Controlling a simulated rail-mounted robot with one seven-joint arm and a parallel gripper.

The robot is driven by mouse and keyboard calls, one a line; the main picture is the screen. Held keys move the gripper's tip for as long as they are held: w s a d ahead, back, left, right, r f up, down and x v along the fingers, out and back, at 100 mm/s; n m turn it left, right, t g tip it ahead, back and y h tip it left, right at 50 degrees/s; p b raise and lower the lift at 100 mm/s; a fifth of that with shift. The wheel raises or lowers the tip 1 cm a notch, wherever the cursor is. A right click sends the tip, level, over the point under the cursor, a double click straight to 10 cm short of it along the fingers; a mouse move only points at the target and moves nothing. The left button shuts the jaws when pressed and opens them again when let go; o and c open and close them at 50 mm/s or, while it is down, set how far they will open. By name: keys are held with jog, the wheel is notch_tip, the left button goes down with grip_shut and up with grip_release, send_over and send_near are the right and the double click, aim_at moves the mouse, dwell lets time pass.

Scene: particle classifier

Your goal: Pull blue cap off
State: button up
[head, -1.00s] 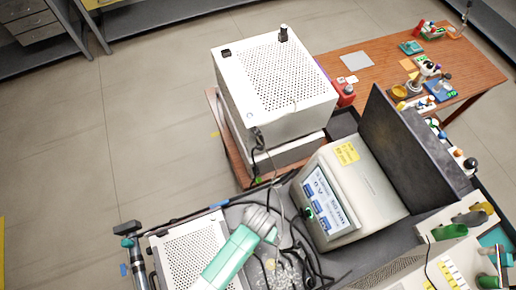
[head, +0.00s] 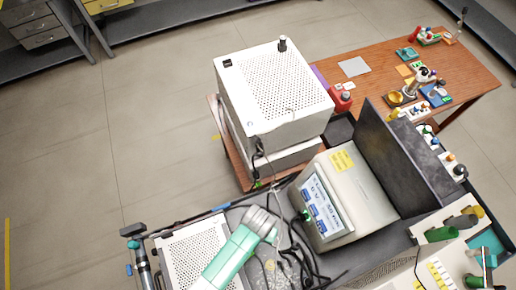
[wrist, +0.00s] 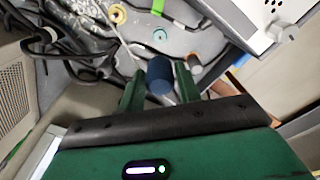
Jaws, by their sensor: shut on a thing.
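The blue cap (wrist: 160,75) is in the middle of the wrist view, a short dark blue cylinder. My gripper (wrist: 158,82) has its two green fingers on either side of it and is shut on it. What lies under the cap is hidden by the cap and the fingers. In the head view my green and white arm reaches in at the bottom, and the fingers and the cap cannot be made out there.
A beige instrument with a screen (head: 345,200) stands right of my arm. A white perforated box (head: 275,90) is behind. Loose black cables (wrist: 60,40) lie close to my gripper. A yellow ring (wrist: 117,13) and a teal ring (wrist: 160,36) lie beyond the cap.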

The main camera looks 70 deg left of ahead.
jog(key=shift+r+p, duration=0.55)
jog(key=shift+r, duration=0.9)
